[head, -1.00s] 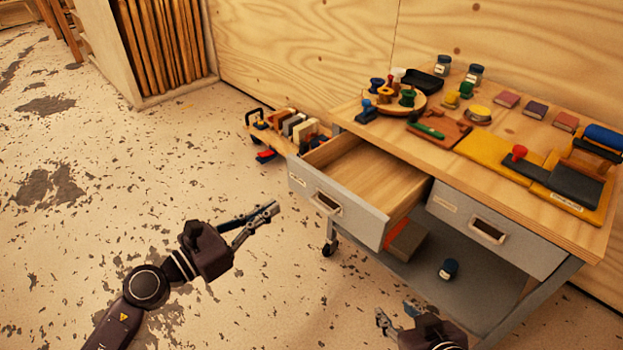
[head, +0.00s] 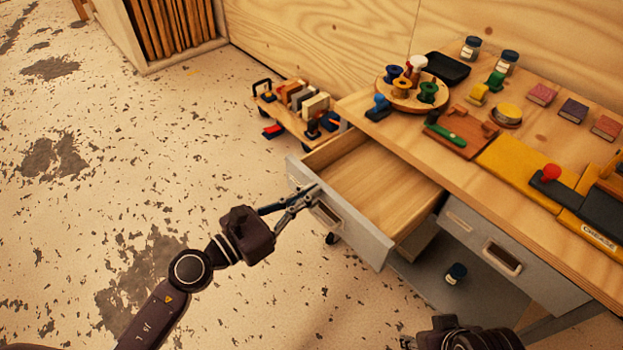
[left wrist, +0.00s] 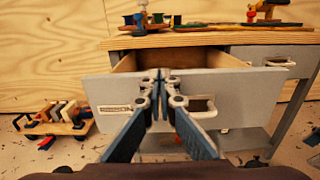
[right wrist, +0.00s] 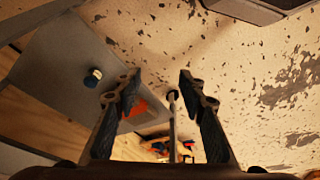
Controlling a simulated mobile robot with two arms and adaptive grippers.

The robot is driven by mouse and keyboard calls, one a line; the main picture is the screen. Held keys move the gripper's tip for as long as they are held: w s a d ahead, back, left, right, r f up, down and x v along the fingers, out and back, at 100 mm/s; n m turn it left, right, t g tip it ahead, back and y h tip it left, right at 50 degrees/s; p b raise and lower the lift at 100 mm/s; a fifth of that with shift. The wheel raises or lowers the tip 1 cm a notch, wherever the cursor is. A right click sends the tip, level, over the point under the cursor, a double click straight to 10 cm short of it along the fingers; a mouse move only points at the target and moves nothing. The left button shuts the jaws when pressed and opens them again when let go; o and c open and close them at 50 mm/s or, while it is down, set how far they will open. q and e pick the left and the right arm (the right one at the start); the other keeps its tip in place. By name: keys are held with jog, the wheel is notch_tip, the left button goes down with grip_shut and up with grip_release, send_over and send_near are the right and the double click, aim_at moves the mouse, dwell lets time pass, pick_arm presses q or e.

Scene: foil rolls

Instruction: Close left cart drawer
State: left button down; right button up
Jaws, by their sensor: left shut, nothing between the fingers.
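The left cart drawer (head: 340,228) is pulled out of the cart, with its bare wooden inside showing and its grey front facing me. My left gripper (head: 312,190) is shut and empty, its fingertips at the drawer front near the handle. In the left wrist view the closed fingertips (left wrist: 164,78) overlap the drawer front (left wrist: 238,88), left of its handle (left wrist: 200,106); whether they touch it I cannot tell. My right gripper (right wrist: 158,85) is open and empty in the right wrist view, low beside the cart. In the head view its fingers are mostly hidden.
The right drawer (head: 500,255) is closed. The cart top (head: 545,120) holds spools, jars, small boxes and a yellow board. A dark jar (head: 456,273) stands on the lower shelf. A low wooden trolley (head: 290,118) stands behind left. The floor at left is clear.

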pick_arm(q)
jog(key=shift+d+r, duration=0.1)
pick_arm(e)
jog(key=shift+r, duration=0.1)
